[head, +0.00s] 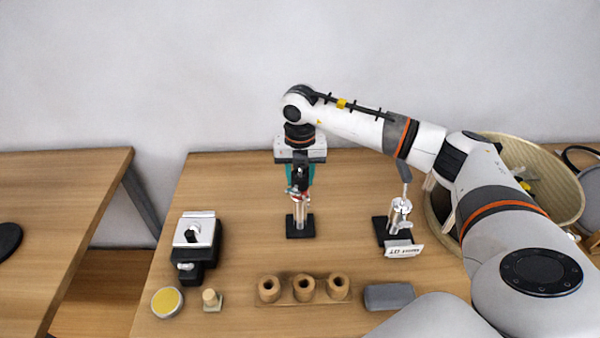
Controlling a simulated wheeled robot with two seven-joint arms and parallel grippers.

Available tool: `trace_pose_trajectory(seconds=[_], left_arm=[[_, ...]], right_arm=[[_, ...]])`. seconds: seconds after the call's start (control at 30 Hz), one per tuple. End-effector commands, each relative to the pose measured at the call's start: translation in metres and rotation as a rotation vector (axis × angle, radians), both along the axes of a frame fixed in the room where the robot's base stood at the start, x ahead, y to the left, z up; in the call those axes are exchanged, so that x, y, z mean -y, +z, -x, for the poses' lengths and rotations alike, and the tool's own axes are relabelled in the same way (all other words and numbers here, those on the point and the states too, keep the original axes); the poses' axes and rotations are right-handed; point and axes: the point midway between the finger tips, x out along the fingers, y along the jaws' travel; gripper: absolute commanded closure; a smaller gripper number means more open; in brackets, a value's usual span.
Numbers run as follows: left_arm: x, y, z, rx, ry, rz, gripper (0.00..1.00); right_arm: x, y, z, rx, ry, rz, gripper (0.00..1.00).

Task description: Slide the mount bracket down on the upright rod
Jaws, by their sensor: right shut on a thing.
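An upright rod (300,214) stands on a square black base (300,231) near the middle of the table. My right gripper (299,185) points down over this rod from above and behind. It is shut on a small red and pale piece (297,196) at the rod's upper part, which looks like the mount bracket. The fingers and the teal part above them hide much of the bracket and the rod's top. I cannot tell exactly how the bracket sits around the rod. My left gripper is not in view.
A second stand (400,215) with a white label plate (403,250) is to the right. A round basket (550,177) stands right.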

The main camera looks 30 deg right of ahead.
Motion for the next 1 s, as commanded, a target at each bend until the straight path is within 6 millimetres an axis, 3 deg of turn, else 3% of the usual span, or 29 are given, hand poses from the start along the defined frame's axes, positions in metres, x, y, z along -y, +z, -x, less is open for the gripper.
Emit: trace_pose_trajectory(seconds=[0.43, 0.47, 0.6, 1.0], left_arm=[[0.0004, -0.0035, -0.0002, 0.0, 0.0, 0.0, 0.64], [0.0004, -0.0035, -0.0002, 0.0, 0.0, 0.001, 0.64], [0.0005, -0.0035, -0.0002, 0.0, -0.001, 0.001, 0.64], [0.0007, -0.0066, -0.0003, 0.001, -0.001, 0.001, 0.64]], right_arm=[[-0.0001, -0.0047, -0.0002, 0.001, 0.0, -0.001, 0.88], [-0.0001, -0.0047, -0.0002, 0.001, 0.0, -0.001, 0.58], [0.0, -0.0047, -0.0001, 0.001, 0.0, -0.001, 0.36], [0.0, 0.0036, -0.0009, 0.003, 0.0, -0.001, 0.36]])
